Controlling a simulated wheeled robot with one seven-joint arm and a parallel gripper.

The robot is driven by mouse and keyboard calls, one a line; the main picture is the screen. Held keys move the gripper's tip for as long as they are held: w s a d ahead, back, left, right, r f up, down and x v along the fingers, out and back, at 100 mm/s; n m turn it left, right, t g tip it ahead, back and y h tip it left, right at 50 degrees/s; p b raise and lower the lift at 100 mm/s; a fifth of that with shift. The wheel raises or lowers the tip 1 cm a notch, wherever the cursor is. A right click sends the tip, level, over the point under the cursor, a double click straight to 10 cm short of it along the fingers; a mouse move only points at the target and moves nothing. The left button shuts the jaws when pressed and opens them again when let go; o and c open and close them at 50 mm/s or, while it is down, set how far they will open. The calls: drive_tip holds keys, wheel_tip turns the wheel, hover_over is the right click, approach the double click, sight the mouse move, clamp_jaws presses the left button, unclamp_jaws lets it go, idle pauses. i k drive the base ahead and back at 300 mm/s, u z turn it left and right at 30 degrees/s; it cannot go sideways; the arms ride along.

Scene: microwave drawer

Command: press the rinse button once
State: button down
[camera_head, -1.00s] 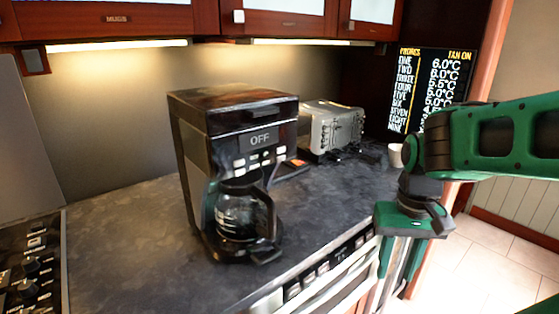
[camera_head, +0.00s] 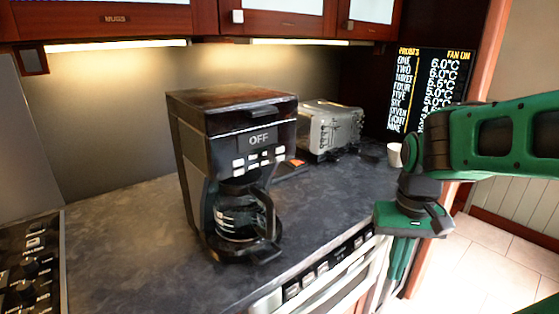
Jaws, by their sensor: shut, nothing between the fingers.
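A black and steel coffee maker (camera_head: 186,135) stands on the dark counter, its display reading OFF (camera_head: 259,139) above rows of small pale buttons (camera_head: 258,159). Below the counter edge, a built-in appliance has a front panel with a row of buttons (camera_head: 322,268). Button labels are too small to read, so I cannot tell which is the rinse button. My green gripper (camera_head: 396,280) points downward at the right, by the counter's front right corner. It is shut and empty, and appears apart from the buttons. Its lower part is partly hard to make out.
A silver toaster (camera_head: 332,128) and a white cup (camera_head: 395,155) stand at the back right. A hob with black knobs (camera_head: 30,265) is at the left. The counter left of the coffee maker (camera_head: 120,230) is clear. A temperature screen (camera_head: 425,85) hangs behind my arm.

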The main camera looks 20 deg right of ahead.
sight(281, 158)
drive_tip(key=z, duration=0.2)
drive_tip(key=k, duration=0.85)
drive_tip(key=z, duration=0.4)
